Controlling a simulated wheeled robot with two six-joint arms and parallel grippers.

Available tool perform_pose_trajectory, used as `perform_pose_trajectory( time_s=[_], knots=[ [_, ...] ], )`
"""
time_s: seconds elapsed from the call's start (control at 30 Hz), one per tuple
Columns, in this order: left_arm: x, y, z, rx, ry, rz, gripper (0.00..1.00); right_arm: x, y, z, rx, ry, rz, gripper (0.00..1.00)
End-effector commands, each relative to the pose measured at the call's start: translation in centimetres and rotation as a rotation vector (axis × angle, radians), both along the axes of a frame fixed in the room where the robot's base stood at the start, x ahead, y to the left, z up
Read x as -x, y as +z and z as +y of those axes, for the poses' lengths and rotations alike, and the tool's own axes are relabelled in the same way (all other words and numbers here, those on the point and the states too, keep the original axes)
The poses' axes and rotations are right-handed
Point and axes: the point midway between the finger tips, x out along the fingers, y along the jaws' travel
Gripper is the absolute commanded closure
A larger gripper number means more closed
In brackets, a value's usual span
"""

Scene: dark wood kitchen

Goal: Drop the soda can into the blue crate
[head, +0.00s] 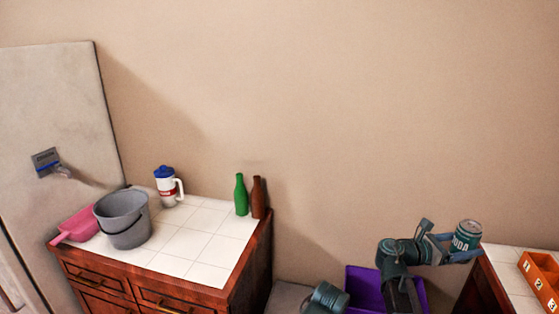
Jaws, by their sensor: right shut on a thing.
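The soda can (466,236), teal with a silver top and the word SODA, is at the right, near the left edge of the right-hand counter. My right gripper (460,248) is shut on the can and holds it roughly upright. The blue crate (356,285), violet-blue in this light, is low in the picture between the two counters, left of and below the can. My right arm covers much of the crate, so its inside shows only in part. My left gripper is out of view.
An orange numbered box (540,282) sits on the right counter (505,268). A fridge (60,120) stands far left.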

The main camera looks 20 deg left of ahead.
Motion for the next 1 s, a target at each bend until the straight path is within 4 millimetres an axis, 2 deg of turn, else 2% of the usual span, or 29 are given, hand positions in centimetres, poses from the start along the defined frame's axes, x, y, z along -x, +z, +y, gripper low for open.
perform_pose_trajectory(
  time_s=[0.03,0.2,1.0],
  knots=[
    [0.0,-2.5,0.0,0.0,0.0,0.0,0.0,0.1,-2.5,0.3,0.0,0.003,0.0,0.9],
    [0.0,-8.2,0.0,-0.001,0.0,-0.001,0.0,0.2,-8.2,1.2,0.0,0.014,0.0,0.9],
    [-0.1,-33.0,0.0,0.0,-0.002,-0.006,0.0,1.3,-33.0,5.7,0.0,0.064,0.0,0.9]
  ],
)
